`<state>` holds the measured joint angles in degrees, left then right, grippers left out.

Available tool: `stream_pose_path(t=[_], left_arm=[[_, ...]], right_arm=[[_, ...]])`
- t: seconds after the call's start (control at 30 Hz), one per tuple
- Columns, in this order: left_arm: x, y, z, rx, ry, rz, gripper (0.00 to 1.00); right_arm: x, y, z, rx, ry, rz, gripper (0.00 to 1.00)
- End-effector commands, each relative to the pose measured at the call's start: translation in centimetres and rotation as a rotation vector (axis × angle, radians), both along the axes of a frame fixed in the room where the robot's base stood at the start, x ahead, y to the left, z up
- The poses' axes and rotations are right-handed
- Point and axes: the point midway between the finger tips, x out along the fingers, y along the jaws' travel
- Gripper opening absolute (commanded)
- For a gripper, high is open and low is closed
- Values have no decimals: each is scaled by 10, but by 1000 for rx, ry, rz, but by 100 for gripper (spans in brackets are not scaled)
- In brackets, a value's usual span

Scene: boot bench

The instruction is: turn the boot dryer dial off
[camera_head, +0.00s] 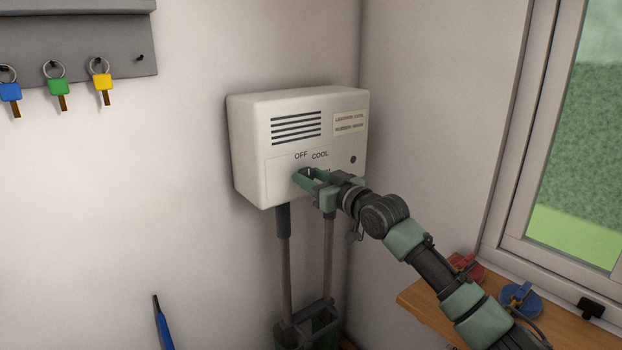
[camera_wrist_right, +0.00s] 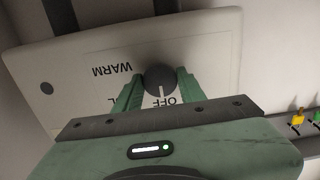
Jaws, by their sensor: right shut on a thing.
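The boot dryer (camera_head: 250,145) is a white box on the wall with OFF and COOL printed on its front. Its dark round dial (camera_wrist_right: 160,79) shows in the right wrist view, with a white pointer line towards the OFF label. WARM also shows there, upside down, and COOL is mostly hidden by a finger. My right gripper (camera_head: 308,176) is at the lower front of the box, shut on the dial. Its green fingers (camera_wrist_right: 157,90) are on both sides of the dial. In the head view the fingers hide most of the dial. My left gripper is out of view.
A grey rack (camera_head: 75,45) with blue, green and yellow keys hangs at upper left. Two tubes run down from the box. A wooden ledge (camera_head: 425,302) under the window at right holds red and blue items. A blue-handled thing (camera_head: 163,325) stands at lower left.

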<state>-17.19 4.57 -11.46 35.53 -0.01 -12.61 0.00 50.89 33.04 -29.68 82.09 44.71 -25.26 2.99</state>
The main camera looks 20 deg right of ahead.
Motion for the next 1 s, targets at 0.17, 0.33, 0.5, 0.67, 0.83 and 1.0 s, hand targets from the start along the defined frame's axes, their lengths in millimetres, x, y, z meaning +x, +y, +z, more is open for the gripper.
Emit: stream_pose_path(t=[0.17,0.33,0.5,0.67,0.83,1.0], left_arm=[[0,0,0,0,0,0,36],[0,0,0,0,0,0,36],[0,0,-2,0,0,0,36],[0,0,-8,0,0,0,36],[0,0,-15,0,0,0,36],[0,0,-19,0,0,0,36]], right_arm=[[0,0,-4,-2,7,0,61],[0,0,-2,-1,4,0,61],[-3,-2,-2,0,2,0,61],[-21,-8,-4,-2,2,0,61],[-47,-18,-5,-3,2,0,61],[-67,-25,-4,-3,4,0,61]])
